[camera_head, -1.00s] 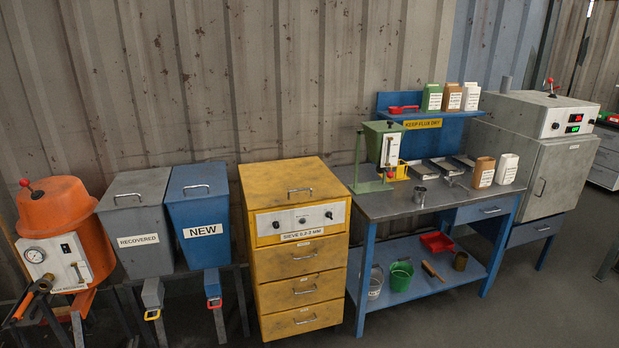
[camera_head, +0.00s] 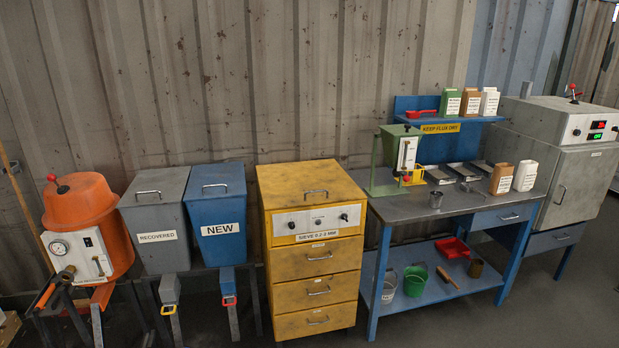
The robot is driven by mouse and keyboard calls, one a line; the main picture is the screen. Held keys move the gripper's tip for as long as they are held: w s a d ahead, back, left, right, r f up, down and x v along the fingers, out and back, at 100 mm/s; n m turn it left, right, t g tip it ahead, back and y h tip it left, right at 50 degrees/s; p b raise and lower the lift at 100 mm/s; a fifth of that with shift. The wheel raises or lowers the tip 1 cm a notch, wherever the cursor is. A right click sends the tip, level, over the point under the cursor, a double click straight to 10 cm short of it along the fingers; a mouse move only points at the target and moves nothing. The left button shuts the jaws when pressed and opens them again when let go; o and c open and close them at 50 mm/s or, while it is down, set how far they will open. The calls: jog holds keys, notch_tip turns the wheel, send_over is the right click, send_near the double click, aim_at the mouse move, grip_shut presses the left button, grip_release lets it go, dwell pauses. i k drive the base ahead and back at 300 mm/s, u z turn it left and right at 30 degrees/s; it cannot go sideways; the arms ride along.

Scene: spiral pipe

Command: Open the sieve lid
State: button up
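The yellow sieve cabinet (camera_head: 313,262) stands in the middle of the view, between the blue NEW bin and the workbench. Its top lid (camera_head: 290,178) lies flat and closed, with a metal bar handle (camera_head: 316,192) near the front edge. My gripper and arm are not in view.
Left of the sieve stand the blue NEW bin (camera_head: 216,215), the grey RECOVERED bin (camera_head: 157,222) and an orange machine (camera_head: 83,210). Right of it is a blue workbench (camera_head: 465,215) with a green device (camera_head: 397,155), and a grey oven (camera_head: 570,165). Dark floor shows in front.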

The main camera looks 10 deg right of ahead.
aim_at(286, 184)
jog(key=i, duration=0.9)
jog(key=z, duration=0.9)
jog(key=k, duration=0.15)
jog(key=u, duration=3.05)
